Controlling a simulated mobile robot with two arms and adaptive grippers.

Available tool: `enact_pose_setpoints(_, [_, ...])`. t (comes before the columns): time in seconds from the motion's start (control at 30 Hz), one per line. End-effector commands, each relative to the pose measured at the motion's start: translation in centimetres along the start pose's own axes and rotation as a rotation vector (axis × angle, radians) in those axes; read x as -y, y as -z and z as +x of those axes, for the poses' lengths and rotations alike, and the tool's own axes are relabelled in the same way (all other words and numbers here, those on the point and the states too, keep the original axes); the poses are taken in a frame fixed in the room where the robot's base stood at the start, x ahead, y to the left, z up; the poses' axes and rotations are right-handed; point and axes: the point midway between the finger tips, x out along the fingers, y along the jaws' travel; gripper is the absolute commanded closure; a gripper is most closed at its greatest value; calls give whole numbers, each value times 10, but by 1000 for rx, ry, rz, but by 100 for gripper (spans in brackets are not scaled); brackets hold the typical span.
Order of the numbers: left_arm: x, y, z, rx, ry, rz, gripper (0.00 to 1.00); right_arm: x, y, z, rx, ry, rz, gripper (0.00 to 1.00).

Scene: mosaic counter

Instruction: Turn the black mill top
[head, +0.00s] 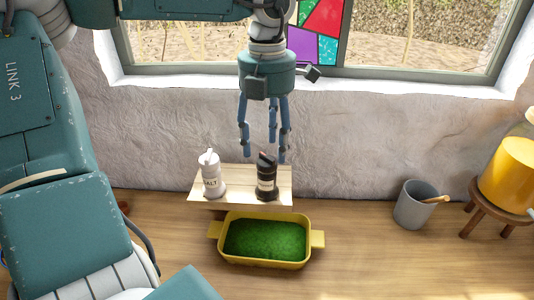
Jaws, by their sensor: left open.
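The black mill (266,178) stands upright on the right part of a small wooden shelf board (240,197). Its dark top (266,160) looks slanted, and a pale label band runs around its body. A white salt mill (212,175) stands on the same board to its left. My left gripper (264,150) points down above and behind the black mill, its blue fingers spread and empty. In the picture the fingertips hang near the mill top, apart from it as far as I can tell. My right gripper is not in view.
A yellow dish (316,240) with green contents sits on the wooden counter (370,240) in front of the board. A grey cup (412,208) holding a wooden-handled item and a yellow container (508,172) on a stool stand at right. A wall and window (420,35) are behind.

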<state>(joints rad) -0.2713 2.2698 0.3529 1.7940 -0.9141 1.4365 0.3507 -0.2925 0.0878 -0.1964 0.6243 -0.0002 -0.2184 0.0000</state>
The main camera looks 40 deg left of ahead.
Motion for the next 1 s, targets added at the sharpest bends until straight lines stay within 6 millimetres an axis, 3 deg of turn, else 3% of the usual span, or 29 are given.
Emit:
enact_pose_setpoints(0.23, [0, 0, 32, -1, 0, 0, 46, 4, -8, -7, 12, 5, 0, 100])
enact_pose_setpoints(0.6, [0, 0, 38, 1, 0, 0, 46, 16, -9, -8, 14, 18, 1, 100])
enact_pose_setpoints(0.83, [0, 0, 38, 1, 0, 0, 90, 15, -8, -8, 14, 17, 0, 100])
enact_pose_setpoints(1.0, [0, 0, 38, 2, 0, 1, 92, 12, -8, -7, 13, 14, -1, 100])
